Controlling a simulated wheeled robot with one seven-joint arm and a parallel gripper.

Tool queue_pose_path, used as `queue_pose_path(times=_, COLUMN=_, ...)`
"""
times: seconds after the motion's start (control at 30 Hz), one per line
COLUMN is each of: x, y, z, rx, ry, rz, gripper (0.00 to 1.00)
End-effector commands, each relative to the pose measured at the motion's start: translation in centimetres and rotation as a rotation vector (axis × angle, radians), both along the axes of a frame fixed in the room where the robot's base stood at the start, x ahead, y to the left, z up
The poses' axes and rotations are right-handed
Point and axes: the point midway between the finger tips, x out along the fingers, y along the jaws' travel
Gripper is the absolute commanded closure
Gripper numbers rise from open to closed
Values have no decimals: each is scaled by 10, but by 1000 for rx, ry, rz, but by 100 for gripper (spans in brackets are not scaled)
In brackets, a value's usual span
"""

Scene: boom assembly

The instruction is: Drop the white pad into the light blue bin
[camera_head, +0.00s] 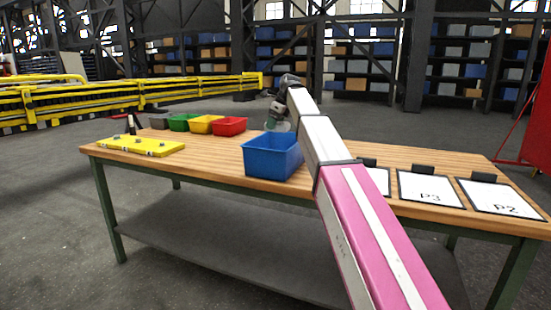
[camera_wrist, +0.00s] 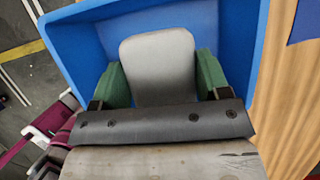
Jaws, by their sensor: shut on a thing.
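The blue bin (camera_head: 270,163) stands open on the workbench, near its front edge at mid-picture. My gripper (camera_head: 277,122) is over the bin's opening. In the wrist view my gripper (camera_wrist: 162,82) has its two green fingers shut on the white pad (camera_wrist: 158,60), one on each side. The pad looks pale grey there, with a rounded top end. The bin's blue wall (camera_wrist: 245,30) surrounds the pad in that view. The pad appears over or within the bin's mouth; its exact height is hard to tell. My arm hides the bin's right side in the head view.
Red (camera_head: 230,127), yellow (camera_head: 200,125) and green bins stand in a row at the back left of the wooden bench (camera_head: 215,165). A yellow plate (camera_head: 140,146) lies at the left. White sheets marked P3 (camera_head: 430,190) and P2 (camera_head: 502,198) lie at the right.

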Motion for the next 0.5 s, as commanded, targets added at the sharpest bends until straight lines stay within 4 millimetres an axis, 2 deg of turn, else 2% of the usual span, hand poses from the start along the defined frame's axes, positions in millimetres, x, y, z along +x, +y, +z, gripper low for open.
queue_pose_path(times=0.3, x=-1, y=0, z=-34, rx=-1, ry=0, rz=0, gripper=60)
queue_pose_path(times=0.5, x=0, y=0, z=-42, rx=-1, ry=1, rz=1, gripper=60)
